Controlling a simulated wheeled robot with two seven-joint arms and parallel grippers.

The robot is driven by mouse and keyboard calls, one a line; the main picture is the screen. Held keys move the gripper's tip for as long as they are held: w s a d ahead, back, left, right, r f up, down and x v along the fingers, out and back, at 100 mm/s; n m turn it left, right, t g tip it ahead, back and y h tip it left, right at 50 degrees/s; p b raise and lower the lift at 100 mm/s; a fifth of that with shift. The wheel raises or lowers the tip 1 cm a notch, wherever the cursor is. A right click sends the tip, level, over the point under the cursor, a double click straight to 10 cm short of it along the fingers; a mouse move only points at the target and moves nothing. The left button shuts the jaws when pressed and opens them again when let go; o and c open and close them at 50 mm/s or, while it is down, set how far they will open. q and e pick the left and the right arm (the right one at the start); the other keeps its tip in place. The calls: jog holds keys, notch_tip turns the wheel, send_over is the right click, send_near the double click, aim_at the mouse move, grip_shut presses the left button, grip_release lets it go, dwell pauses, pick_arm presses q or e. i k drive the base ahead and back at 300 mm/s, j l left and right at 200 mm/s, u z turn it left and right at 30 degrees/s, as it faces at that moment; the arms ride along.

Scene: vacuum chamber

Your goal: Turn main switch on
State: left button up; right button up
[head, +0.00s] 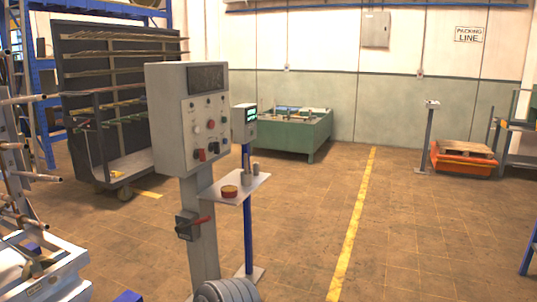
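A grey control cabinet (172,130) stands upright on a grey post (203,262) left of centre. Its front has a dark display (206,78), several knobs and buttons, and red and black switches (208,150) low on the panel. A dark switch box (185,227) with a red handle (200,220) is mounted on the post below the cabinet. The handle points to the right, roughly level. I cannot read any on or off marking. Neither of my grippers is in view.
A small shelf (255,184) holding a red-and-yellow round item (229,191) sticks out right of the post. A grey ribbed object (228,291) is at the post's foot. A loaded rack (75,95) stands behind left. Open floor (410,240) lies to the right.

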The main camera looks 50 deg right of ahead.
aim_at(200, 153)
jog(key=z, duration=1.2)
jog(key=i+l+z, duration=0.55)
jog(key=i, duration=0.2)
jog(key=i+l+z, duration=0.15)
jog(key=i+z, duration=0.15)
jog(key=i, duration=0.15)
jog(key=i+z, duration=0.3)
jog(key=i+l+u, duration=0.15)
jog(key=i, duration=0.4)
jog(key=i+l+u, duration=0.1)
jog(key=i, duration=0.5)
jog(key=i+l+u, duration=0.15)
jog(key=i, duration=0.4)
jog(key=i+l+u, duration=0.15)
jog(key=i+u, duration=0.15)
jog(key=u, duration=0.15)
jog(key=i+l+u, duration=0.25)
jog(key=u, duration=0.2)
jog(key=i+l+u, duration=0.25)
jog(key=l+u, duration=0.2)
jog(key=i+l+u, duration=0.2)
jog(key=l+u, duration=0.25)
jog(key=i+l+u, duration=0.1)
jog(key=l+u, duration=0.65)
jog(key=l, duration=0.2)
